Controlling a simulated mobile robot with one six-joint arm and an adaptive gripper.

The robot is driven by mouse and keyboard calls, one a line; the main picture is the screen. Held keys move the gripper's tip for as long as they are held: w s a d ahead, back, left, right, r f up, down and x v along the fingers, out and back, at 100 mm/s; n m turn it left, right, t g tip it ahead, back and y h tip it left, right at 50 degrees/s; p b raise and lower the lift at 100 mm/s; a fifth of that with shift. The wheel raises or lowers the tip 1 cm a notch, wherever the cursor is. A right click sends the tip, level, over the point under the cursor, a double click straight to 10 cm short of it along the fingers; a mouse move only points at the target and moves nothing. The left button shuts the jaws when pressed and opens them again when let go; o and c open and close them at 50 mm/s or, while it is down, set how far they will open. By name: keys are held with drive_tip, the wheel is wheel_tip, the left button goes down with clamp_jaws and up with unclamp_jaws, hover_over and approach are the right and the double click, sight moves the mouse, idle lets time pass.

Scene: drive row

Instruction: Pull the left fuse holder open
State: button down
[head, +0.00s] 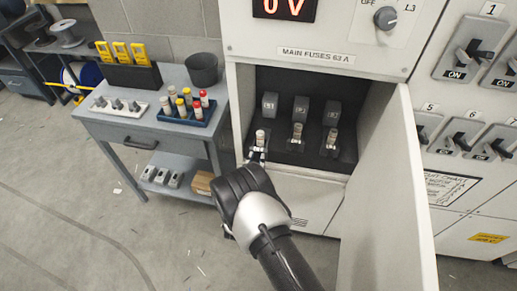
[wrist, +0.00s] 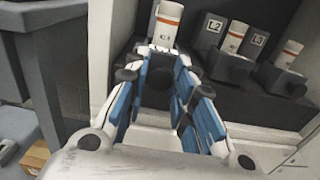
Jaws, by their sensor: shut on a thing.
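Three dark fuse holders sit in a row in the open recess of the panel marked MAIN FUSES 63 A, each with a pale fuse in front of a dark block. The left fuse holder (head: 260,138) is at the tip of my gripper (head: 257,153). In the wrist view my gripper (wrist: 166,58) has its blue-padded fingers on either side of the left holder's dark front, shut on it. Its white fuse (wrist: 168,20), with a red band, stands upright just beyond the fingertips. The fingers hide part of the holder, and I cannot tell how far out it sits.
The middle holder (head: 298,133) and right holder (head: 331,140) stand close by on the right. The cabinet door (head: 385,190) hangs open on the right. A grey workbench (head: 150,128) with a blue fuse tray (head: 186,118) and a dark bin (head: 202,70) stands left.

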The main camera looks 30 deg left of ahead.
drive_tip(key=v, duration=0.2)
drive_tip(key=shift+s+d, duration=0.1)
drive_tip(key=shift+s, duration=0.25)
drive_tip(key=c, duration=1.3)
unclamp_jaws()
drive_tip(key=shift+c, duration=0.2)
drive_tip(key=v, duration=1.2)
drive_tip(key=shift+w, duration=0.1)
